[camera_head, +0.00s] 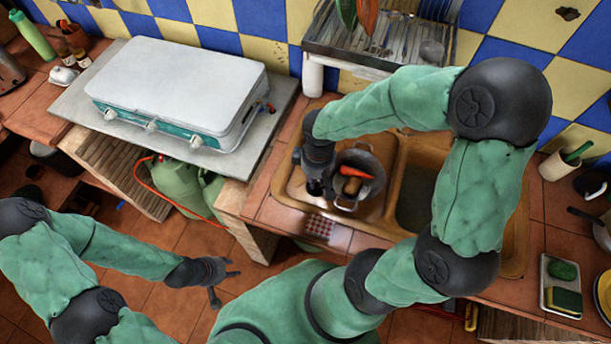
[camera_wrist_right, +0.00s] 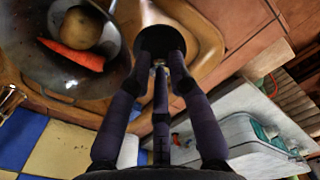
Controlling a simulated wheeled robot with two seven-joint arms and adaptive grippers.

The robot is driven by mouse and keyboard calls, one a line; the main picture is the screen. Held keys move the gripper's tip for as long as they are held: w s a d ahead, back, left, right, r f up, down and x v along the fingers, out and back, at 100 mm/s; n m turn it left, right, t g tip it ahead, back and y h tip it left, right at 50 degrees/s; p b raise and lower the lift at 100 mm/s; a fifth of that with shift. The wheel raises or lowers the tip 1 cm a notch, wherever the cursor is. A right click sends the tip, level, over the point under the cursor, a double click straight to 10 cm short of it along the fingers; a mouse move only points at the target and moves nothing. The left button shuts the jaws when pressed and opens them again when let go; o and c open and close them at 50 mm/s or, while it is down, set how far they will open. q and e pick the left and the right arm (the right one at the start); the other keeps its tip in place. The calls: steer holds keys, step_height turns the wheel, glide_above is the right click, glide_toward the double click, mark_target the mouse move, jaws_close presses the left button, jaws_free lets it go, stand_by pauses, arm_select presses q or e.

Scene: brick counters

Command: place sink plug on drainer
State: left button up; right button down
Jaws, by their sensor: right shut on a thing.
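The sink plug (camera_wrist_right: 158,36), a dark round disc, is between the fingertips of my right gripper (camera_wrist_right: 160,66) in the right wrist view. My left gripper (camera_head: 227,282) is open and empty, low over the floor in front of the counter.
Peppers hang over the drainer. A camping stove (camera_head: 178,85) stands left. A dish with a sponge (camera_head: 563,285) lies right. My right arm crosses above the sink.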

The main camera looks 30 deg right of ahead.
steer(key=w+f, duration=0.2)
steer(key=w+f+b, duration=0.1)
steer(key=w+f, duration=0.3)
steer(key=shift+w+a+f+b, duration=0.3)
steer(key=shift+w+a+f, duration=0.05)
steer(key=shift+a, duration=0.05)
steer(key=shift+w+f+b, duration=0.1)
steer(key=shift+f+b, duration=0.35)
steer(key=shift+f, duration=1.1)
steer(key=shift+f, duration=0.1)
steer(key=c, duration=1.2)
jaws_free()
steer(key=shift+o, duration=0.2)
step_height(320, 180, up, 12)
steer(key=p, duration=0.3)
